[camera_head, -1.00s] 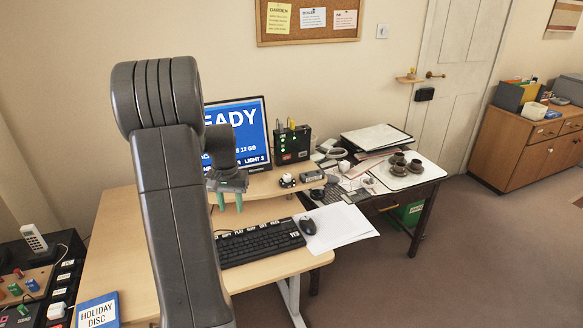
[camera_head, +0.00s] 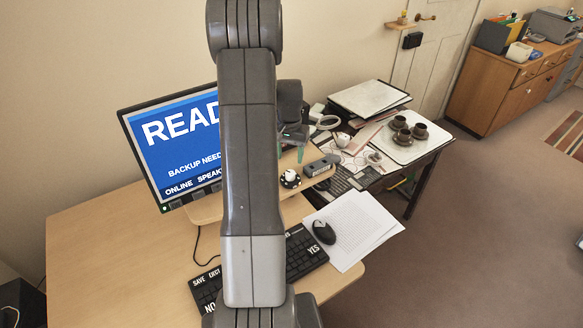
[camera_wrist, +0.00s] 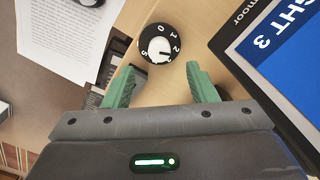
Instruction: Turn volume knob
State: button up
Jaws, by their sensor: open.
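The volume knob (camera_head: 290,178) is a round black dial with a white centre, on a raised wooden shelf in front of the monitor. In the wrist view the dial (camera_wrist: 159,44) shows white numbers around its rim and a white grip in the middle. My gripper (camera_wrist: 163,82) is open, with its two green fingers apart and nothing between them. In the wrist view the dial lies just beyond the fingertips, roughly centred between them.
The monitor (camera_head: 165,150) stands left of the knob, and its corner is close to the right finger in the wrist view. A small grey device (camera_head: 322,165) sits right of the knob. The keyboard (camera_head: 305,255), mouse (camera_head: 323,232) and papers (camera_head: 360,228) lie in front.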

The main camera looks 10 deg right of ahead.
aim_at(290, 172)
notch_tip(290, 172, down, 8)
jog(key=shift+d+r+p, duration=0.1)
jog(key=shift+r+p, duration=0.05)
jog(key=shift+p, duration=0.45)
jog(key=c, duration=1)
